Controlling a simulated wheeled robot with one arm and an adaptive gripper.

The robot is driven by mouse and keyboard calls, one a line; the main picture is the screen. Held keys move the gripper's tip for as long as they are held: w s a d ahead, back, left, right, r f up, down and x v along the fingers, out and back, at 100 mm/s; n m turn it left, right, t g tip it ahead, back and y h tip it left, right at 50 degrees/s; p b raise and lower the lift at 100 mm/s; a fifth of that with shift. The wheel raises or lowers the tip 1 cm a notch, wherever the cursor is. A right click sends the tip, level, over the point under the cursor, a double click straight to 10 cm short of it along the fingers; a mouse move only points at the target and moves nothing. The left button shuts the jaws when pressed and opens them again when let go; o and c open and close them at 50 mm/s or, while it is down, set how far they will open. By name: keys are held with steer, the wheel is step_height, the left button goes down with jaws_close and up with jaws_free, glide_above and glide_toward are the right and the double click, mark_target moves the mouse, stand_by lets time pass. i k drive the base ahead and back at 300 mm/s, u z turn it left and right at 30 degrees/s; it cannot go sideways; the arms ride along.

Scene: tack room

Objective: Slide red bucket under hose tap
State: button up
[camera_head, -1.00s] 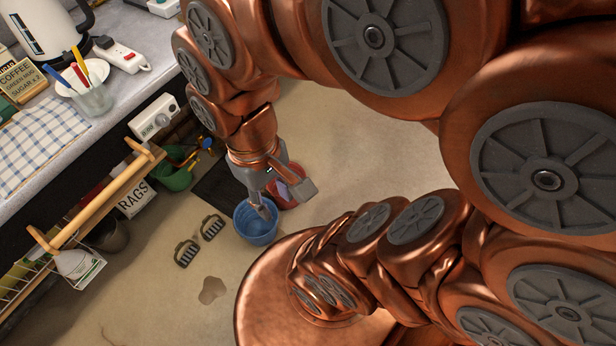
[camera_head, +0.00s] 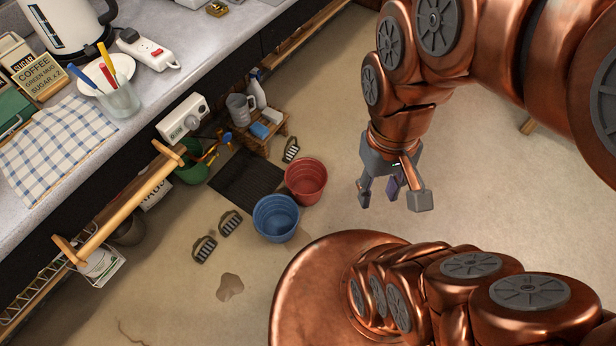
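The red bucket (camera_head: 306,181) stands upright on the floor, touching or almost touching the blue bucket (camera_head: 276,218) to its lower left. My gripper (camera_head: 393,198) is to the right of both buckets, above bare floor and apart from them. Its fingers are spread and nothing shows between them.
A dark mat (camera_head: 246,178) lies left of the red bucket, with brushes (camera_head: 230,223) around it. A small wooden stool (camera_head: 262,133) holds a jug and blue blocks. A counter and a wooden rack (camera_head: 120,210) line the left.

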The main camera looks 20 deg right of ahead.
mark_target(306, 178)
steer(key=k, duration=1.1)
steer(key=u, duration=1)
steer(key=i, duration=1.2)
steer(key=z, duration=0.55)
